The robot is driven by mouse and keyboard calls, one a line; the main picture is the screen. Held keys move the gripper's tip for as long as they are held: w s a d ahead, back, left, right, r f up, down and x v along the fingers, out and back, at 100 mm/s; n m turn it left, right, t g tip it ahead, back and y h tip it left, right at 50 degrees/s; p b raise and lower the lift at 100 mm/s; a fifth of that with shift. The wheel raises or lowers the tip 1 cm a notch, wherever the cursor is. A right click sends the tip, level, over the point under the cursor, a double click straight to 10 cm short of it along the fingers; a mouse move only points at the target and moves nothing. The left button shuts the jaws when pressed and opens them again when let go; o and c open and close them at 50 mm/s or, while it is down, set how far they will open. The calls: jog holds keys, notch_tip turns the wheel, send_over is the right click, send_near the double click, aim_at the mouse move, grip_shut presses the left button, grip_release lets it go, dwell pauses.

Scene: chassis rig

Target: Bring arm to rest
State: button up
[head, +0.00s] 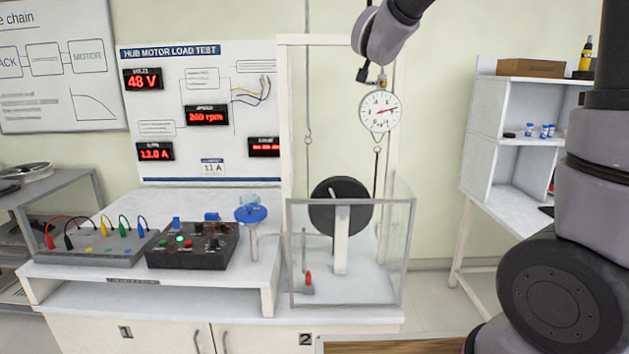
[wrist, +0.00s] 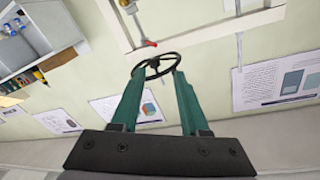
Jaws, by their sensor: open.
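My gripper (wrist: 158,74) shows in the wrist view with two green fingers spread apart. A thin black handwheel-like ring (wrist: 142,70) appears between and just beyond the fingertips. I cannot tell whether the fingers touch it. In the head view my arm comes in from the right and reaches over the top centre. Its far end is just above the round white dial gauge (head: 380,111), and the fingers cannot be made out there.
The gauge hangs in a white frame (head: 399,150) above a clear-walled box (head: 380,265) with a black wheel (head: 340,206). A control box (head: 192,246) and blue-topped stand (head: 252,213) are left on the bench. A shelf unit (head: 492,125) stands right.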

jog(key=s+d+f+n+g+y, duration=0.1)
jog(key=s+d+f+g, duration=0.2)
jog(key=s, duration=0.7)
jog(key=s+d+f+g+y, duration=0.2)
jog(key=s+f, duration=0.4)
jog(key=s, duration=0.5)
jog(key=s+d+f+n+g+y, duration=0.1)
jog(key=s+d+f+g, duration=0.3)
jog(key=s, duration=0.6)
jog(key=shift+s+d+f+n+g+y, duration=0.3)
jog(key=shift+f+g, duration=0.2)
jog(key=shift+g, duration=0.6)
